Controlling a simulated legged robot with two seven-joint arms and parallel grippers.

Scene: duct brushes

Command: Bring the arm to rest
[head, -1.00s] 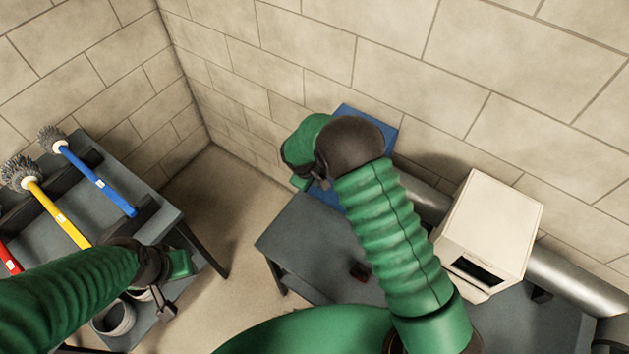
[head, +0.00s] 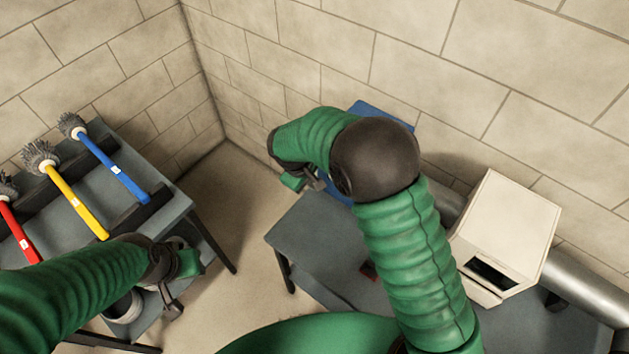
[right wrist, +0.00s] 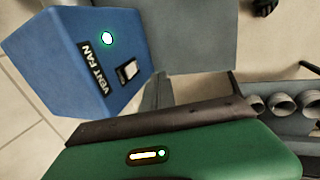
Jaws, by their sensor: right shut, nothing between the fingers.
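My right arm (head: 410,250) comes up from the bottom, bends at a dark joint and points left, in front of the blue box. Its gripper (head: 308,183) is shut and empty, above the left end of the grey table. In the right wrist view the blue box (right wrist: 75,60) reads VENT FAN and has a green-lit button (right wrist: 107,38) and a switch (right wrist: 128,71). It stands apart from my wrist. In the head view the arm hides most of the blue box (head: 383,113). My left gripper (head: 180,290) hangs beside the brush table; its fingers are unclear.
Red (head: 20,235), yellow (head: 78,203) and blue (head: 115,168) brushes lie on the left table (head: 165,222). A grey cup (head: 122,308) is by my left gripper. The right-hand grey table (head: 310,250) holds a cream box (head: 508,232) with a slot and metal duct (head: 590,290). Floor between tables is clear.

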